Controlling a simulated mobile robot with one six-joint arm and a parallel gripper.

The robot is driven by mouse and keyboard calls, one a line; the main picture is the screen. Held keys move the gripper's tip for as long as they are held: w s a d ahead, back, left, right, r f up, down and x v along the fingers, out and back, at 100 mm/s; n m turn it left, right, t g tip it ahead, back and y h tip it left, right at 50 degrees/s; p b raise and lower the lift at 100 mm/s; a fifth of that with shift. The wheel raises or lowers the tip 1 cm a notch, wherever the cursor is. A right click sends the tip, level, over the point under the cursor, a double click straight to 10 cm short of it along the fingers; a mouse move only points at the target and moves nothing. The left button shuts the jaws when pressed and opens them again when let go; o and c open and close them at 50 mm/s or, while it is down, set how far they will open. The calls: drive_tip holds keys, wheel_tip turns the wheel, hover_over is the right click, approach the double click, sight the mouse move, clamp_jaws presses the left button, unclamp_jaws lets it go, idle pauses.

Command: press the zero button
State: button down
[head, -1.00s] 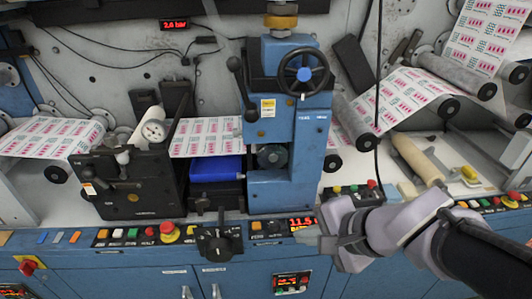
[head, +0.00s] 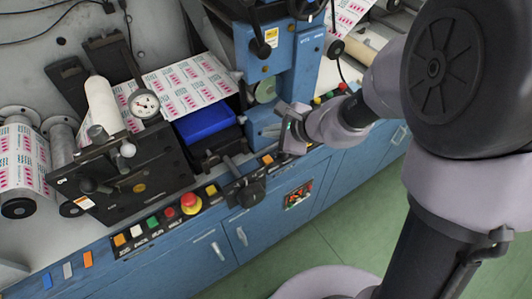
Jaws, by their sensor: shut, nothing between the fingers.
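A small orange button (head: 267,159), which looks like the zero button, sits on the front ledge of the blue machine, right of a black rotary handle. Its label is too small to read now. My gripper (head: 283,141) is shut and empty, just right of and slightly above this button in the picture. I cannot tell whether it touches the panel. The gripper and wrist hide the ledge right of the button, including the red readout there.
A black handle (head: 243,186) juts out left of the button. A red emergency stop (head: 191,203) and several coloured buttons line the ledge further left. Green floor (head: 345,240) is clear.

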sight(270, 161)
wheel_tip(270, 161, down, 9)
drive_tip(key=b, duration=0.7)
drive_tip(key=shift+a+b, duration=0.1)
drive_tip(key=shift+b, duration=0.2)
idle(1.5)
drive_tip(key=shift+f+b, duration=0.35)
drive_tip(key=shift+b, duration=0.25)
drive_tip(key=shift+f+b, duration=0.35)
drive_tip(key=shift+f, duration=0.15)
idle(0.4)
drive_tip(key=shift+r, duration=0.15)
drive_tip(key=shift+r+p, duration=0.75)
drive_tip(key=shift+r, duration=0.05)
drive_tip(key=shift+r, duration=0.15)
